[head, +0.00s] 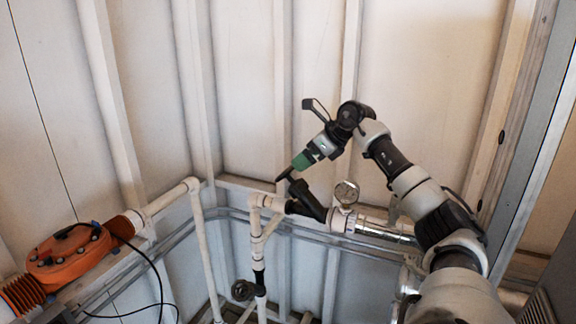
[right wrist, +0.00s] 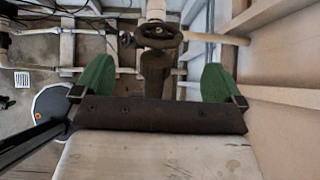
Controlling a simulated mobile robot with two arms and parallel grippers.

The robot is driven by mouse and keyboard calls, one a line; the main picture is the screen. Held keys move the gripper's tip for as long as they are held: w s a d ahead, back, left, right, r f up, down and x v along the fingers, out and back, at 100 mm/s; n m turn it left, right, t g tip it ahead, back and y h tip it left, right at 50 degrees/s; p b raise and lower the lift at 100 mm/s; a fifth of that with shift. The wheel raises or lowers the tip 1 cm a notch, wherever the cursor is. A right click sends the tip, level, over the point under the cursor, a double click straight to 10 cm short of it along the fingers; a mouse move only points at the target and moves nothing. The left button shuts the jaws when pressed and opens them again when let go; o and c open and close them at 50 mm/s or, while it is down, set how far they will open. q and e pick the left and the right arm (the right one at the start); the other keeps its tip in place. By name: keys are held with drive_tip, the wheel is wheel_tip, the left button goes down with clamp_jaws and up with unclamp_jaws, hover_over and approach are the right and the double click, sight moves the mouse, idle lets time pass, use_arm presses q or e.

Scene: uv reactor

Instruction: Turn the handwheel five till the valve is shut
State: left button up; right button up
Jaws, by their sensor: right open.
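A black valve (head: 308,201) sits on the white pipework near the wall, tilted, with its dark handwheel (head: 285,174) seen nearly edge-on at its upper left. My right gripper (head: 298,163) is just above this handwheel in the head view. In the right wrist view, a round dark handwheel (right wrist: 158,36) shows beyond and between the two green fingers of the right gripper (right wrist: 156,68). These fingers are spread wide and hold nothing. I see no number on the handwheel, and contact with it cannot be told. My left gripper is out of view.
Another dark handwheel (head: 243,290) is on a lower vertical pipe. A pressure gauge (head: 346,192) stands right of the black valve. An orange housing (head: 70,255) with a cable is at the left. A ribbed wall (head: 240,80) is close behind the pipes.

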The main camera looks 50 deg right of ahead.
sight(288, 171)
drive_tip(key=p+x, duration=0.2)
drive_tip(key=x, duration=0.5)
drive_tip(key=shift+w+a+p, duration=0.1)
drive_tip(key=shift+w+p, duration=0.1)
drive_tip(key=shift+p, duration=0.15)
drive_tip(key=shift+w+a+f, duration=0.15)
drive_tip(key=shift+w+f, duration=0.15)
drive_tip(key=shift+f, duration=0.15)
